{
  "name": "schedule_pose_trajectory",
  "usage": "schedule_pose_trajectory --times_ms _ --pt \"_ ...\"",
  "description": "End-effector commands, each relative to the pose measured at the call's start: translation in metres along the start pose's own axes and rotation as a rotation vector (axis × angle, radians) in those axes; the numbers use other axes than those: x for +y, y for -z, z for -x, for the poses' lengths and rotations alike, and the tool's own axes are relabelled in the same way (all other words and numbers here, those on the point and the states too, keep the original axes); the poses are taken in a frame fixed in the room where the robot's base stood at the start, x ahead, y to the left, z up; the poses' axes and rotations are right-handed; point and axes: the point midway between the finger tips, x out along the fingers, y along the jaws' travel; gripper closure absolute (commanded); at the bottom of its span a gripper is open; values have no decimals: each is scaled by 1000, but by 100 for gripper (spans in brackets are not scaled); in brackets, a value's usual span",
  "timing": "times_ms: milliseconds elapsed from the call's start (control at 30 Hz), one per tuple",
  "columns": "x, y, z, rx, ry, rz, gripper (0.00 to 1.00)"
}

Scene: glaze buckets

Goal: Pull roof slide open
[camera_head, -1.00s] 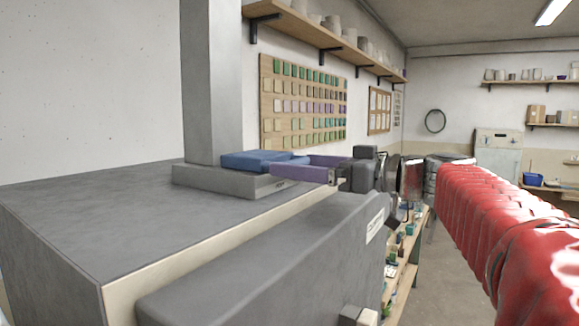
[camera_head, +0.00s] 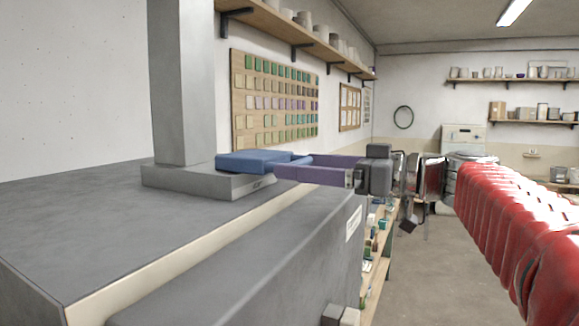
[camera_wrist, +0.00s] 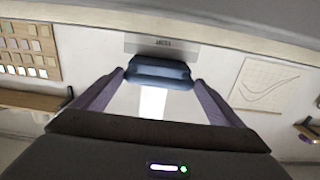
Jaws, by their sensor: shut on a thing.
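The roof slide (camera_head: 252,161) is a blue block on the grey collar (camera_head: 205,184) at the foot of a grey chimney, on top of a big grey box. Its right end sticks out past the collar. My gripper (camera_head: 288,168), with purple fingers, reaches in from the right and is shut on the slide's blue end. In the wrist view the blue end (camera_wrist: 160,73) sits between both fingertips, in front of a grey plate with a small label (camera_wrist: 163,44). The inside of the collar is hidden.
The square grey chimney (camera_head: 182,80) rises behind the slide. A lower grey housing (camera_head: 250,260) lies in front, under my gripper. A shelf with pots (camera_head: 300,28) and a tile board (camera_head: 275,100) are on the wall.

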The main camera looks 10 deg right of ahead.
Motion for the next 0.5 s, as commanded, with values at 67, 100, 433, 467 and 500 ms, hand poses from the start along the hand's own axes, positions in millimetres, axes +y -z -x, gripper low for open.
schedule_pose_trajectory --times_ms 67,100,433,467,500 --pt "-2 -2 0 -4 9 -2 49" --pt "-2 -2 0 -4 9 -2 49" --pt "-1 -1 0 -2 7 -2 1" --pt "-1 -1 0 -2 7 -2 1" --pt "-1 -1 0 -2 6 -1 1"
